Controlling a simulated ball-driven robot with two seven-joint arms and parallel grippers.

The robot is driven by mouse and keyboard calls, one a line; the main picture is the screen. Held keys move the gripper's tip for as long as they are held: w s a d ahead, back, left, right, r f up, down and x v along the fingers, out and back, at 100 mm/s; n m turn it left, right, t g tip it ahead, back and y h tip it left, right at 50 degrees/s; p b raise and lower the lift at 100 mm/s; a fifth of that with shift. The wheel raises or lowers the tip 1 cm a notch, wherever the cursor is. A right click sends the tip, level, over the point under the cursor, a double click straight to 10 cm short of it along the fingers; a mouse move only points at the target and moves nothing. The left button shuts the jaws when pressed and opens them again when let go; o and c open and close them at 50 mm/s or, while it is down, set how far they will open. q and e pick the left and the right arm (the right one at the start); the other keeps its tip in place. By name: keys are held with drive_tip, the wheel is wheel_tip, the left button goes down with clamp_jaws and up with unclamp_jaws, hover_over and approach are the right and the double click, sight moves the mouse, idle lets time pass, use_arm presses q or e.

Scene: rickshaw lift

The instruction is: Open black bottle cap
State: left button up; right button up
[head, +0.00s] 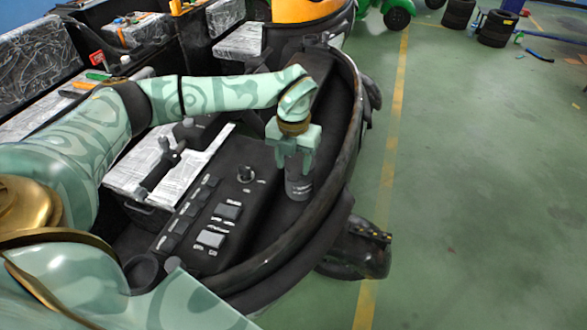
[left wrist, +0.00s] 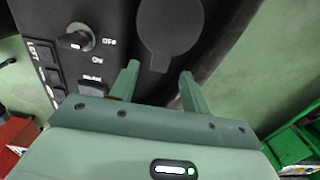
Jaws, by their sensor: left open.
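My left gripper (head: 294,163) reaches down over the right side of a black console. It is open, with its two fingers (left wrist: 160,78) apart and nothing seen between their tips. A dark grey cylindrical thing (head: 298,186), which may be the bottle or its cap, shows just below the fingers in the head view. In the left wrist view a dark round cap with a tab (left wrist: 168,28) lies beyond the fingertips, its tab pointing toward the gap. It looks closed. I cannot tell whether the fingers touch it. My right gripper is not in view.
The console carries an on/off knob (head: 246,175), also in the left wrist view (left wrist: 75,40), and several labelled switches (head: 211,238). A curved black rim (head: 345,165) borders it on the right. A lever (head: 160,168) stands left. Green floor (head: 470,200) is open further right.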

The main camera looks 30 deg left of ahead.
use_arm(q)
drive_tip(key=shift+f, duration=1.45)
drive_tip(key=shift+s+d+r, duration=0.1)
clamp_jaws()
